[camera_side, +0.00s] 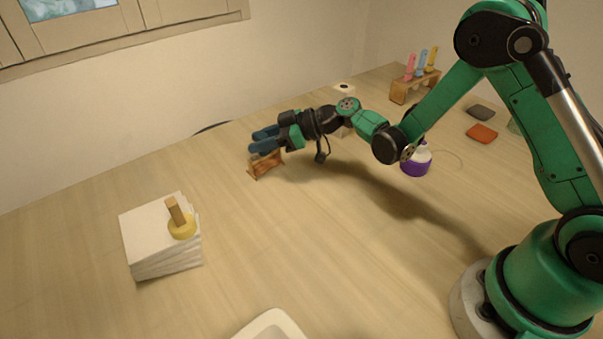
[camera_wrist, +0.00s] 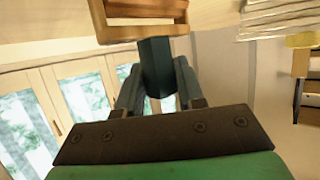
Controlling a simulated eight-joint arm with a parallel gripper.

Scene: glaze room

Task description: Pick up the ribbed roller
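My gripper (camera_side: 264,140) reaches left over the table, its two blue fingers level and just above a small brown wooden stand (camera_side: 263,165). In the wrist view a wooden frame (camera_wrist: 97,20), perhaps the same stand, lies just beyond the fingertips. A dark teal block (camera_wrist: 155,65) shows between the converging fingers of my gripper (camera_wrist: 157,80); I cannot tell whether it is a held thing or part of the fingers. I cannot make out the ribbed roller for certain in either view.
A white stack (camera_side: 150,235) carries a yellow-based wooden-handled tool (camera_side: 182,228) at the left. A purple bottle (camera_side: 416,166) stands under my arm. A tool rack (camera_side: 405,94) and flat pieces (camera_side: 482,133) are at the back right. The table's middle is clear.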

